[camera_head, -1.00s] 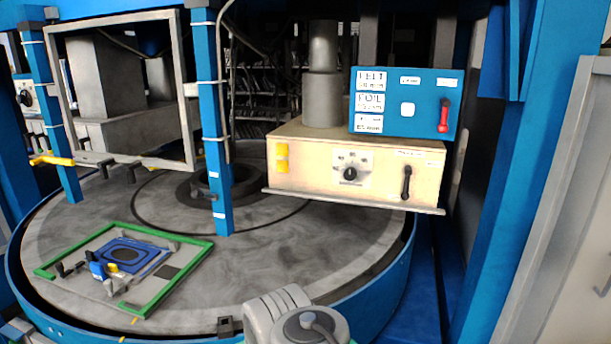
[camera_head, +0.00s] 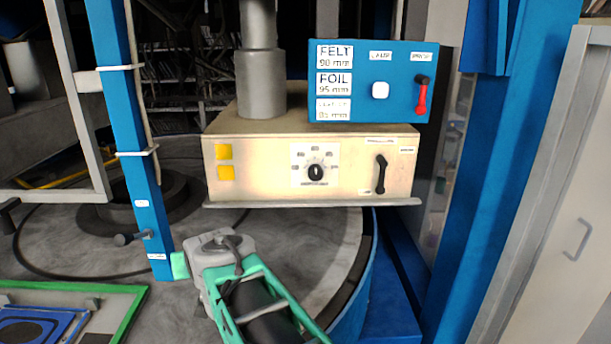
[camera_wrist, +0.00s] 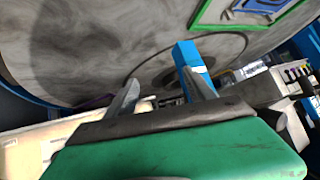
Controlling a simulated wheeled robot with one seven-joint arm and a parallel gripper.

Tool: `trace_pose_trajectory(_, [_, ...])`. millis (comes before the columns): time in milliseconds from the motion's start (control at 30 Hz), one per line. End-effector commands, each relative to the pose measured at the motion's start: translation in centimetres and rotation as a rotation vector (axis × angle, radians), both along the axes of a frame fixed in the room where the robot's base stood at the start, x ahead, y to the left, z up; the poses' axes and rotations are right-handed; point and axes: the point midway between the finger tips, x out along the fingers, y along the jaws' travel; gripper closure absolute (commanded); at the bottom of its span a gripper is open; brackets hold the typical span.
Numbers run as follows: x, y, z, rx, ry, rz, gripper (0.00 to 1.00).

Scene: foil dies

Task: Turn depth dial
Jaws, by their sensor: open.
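A round black dial (camera_head: 316,172) sits on a white scale plate on the front of a cream box (camera_head: 260,182) in the head view. It has a pale mark on its face. The words around it are too small to read. In the wrist view, my gripper (camera_wrist: 160,75) has its two grey fingers apart with nothing between them. In the head view my arm is below and left of the dial, apart from it, and the fingers cannot be made out. The dial is not visible in the wrist view.
A black lever (camera_head: 381,174) is right of the dial. Above is a blue panel (camera_head: 345,108) with a red-and-black lever (camera_head: 422,95). A blue post (camera_head: 143,150) stands left of the box. A green-framed plate (camera_head: 137,300) lies on the round grey table (camera_head: 330,245).

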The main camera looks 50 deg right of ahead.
Motion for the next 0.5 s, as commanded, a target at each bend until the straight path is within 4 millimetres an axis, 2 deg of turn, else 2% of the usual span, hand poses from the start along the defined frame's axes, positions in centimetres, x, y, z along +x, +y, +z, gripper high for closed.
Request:
trace_pose_trajectory(33, [1.5, -7.0, -0.1, -0.004, -0.118, -0.150, 0.36])
trace_pose_trajectory(67, [2.1, -11.0, 0.6, -0.011, -0.201, -0.228, 0.36])
trace_pose_trajectory(100, [2.1, -16.1, 1.7, -0.027, -0.306, -0.322, 0.36])
trace_pose_trajectory(167, [1.0, -22.8, 3.1, -0.059, -0.450, -0.441, 0.36])
trace_pose_trajectory(200, [-0.1, -26.5, 3.9, -0.082, -0.531, -0.504, 0.36])
trace_pose_trajectory(300, [-3.1, -32.6, 5.6, -0.131, -0.679, -0.603, 0.36])
trace_pose_trajectory(400, [-4.5, -35.0, 6.5, -0.156, -0.745, -0.639, 0.36])
trace_pose_trajectory(500, [-4.0, -35.9, 7.0, -0.160, -0.755, -0.641, 0.36])
